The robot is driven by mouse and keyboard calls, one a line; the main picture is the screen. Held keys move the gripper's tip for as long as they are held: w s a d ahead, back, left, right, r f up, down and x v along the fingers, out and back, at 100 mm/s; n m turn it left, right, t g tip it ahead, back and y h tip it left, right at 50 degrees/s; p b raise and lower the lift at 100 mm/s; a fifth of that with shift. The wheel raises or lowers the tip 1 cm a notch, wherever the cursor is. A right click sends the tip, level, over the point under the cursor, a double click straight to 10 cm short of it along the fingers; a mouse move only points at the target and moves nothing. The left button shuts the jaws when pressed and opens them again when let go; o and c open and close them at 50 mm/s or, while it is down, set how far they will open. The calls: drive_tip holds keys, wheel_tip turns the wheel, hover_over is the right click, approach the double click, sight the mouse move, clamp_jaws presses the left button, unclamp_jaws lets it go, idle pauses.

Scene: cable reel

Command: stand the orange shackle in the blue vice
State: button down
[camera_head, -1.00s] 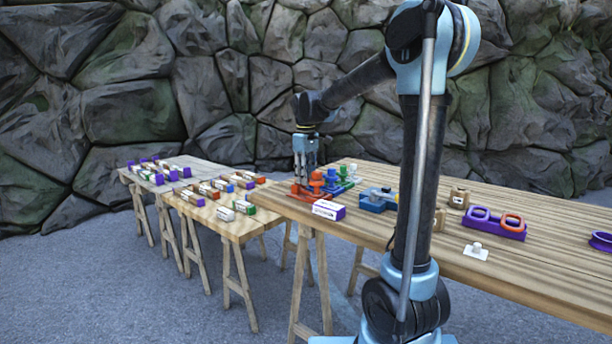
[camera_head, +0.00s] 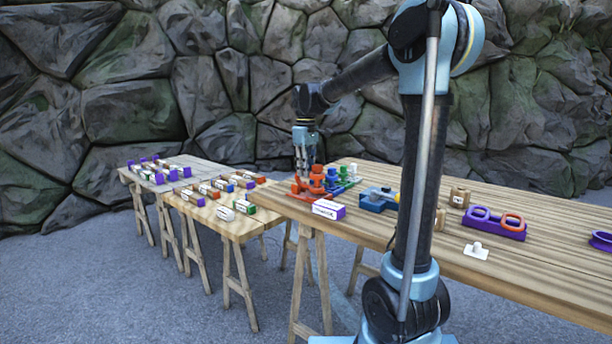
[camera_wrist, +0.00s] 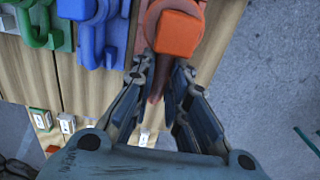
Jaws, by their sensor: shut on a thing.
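My gripper (camera_head: 303,172) is over the far left end of the long table. In the wrist view its fingers (camera_wrist: 162,78) are closed on a narrow orange-red piece (camera_wrist: 155,93), seen nearly edge-on. It appears to be the orange shackle; the fingers hide much of it. In the head view an orange part (camera_head: 297,185) shows just below the fingertips, beside an orange post (camera_head: 317,181). That post's square head (camera_wrist: 176,32) is just ahead of the fingers in the wrist view. The blue vice (camera_head: 375,201) stands on the table to the right of the gripper.
Blue (camera_wrist: 95,30) and green (camera_wrist: 40,22) hooked fixtures stand beside the orange one. A white and purple box (camera_head: 328,210) lies near the table's front edge. A purple holder (camera_head: 494,224) with rings is farther right. Lower tables at left carry several small boxes.

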drive_tip(key=shift+r, duration=1.45)
drive_tip(key=shift+s, duration=0.2)
